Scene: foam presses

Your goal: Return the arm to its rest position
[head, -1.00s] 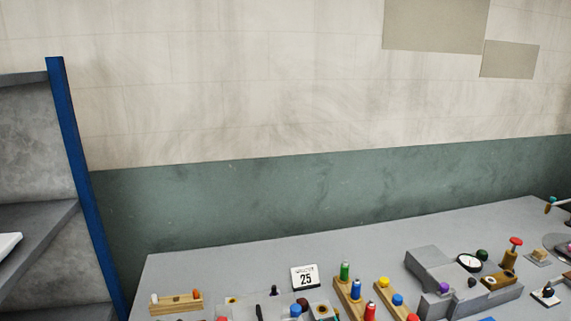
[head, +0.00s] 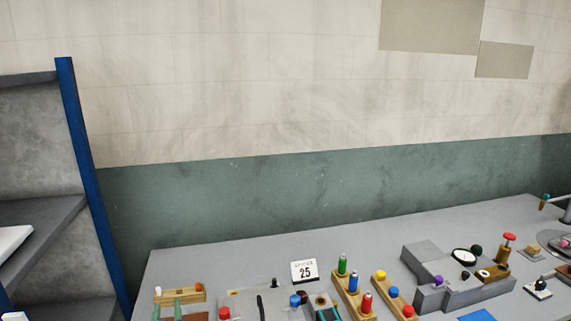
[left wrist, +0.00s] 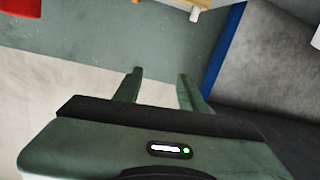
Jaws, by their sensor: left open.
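My left gripper (head: 180,309) shows at the bottom left of the head view, with two green fingers spread apart just in front of a small wooden block with pegs (head: 188,295). In the left wrist view the same gripper (left wrist: 161,82) is open, with nothing between its fingertips. My right gripper is in neither view.
A grey table (head: 215,259) carries several pegged wooden blocks, a calendar block (head: 304,271) showing 25 and a grey stepped block (head: 425,259). A shelf with a blue post (head: 88,170) stands at the left. The table's back left part is clear.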

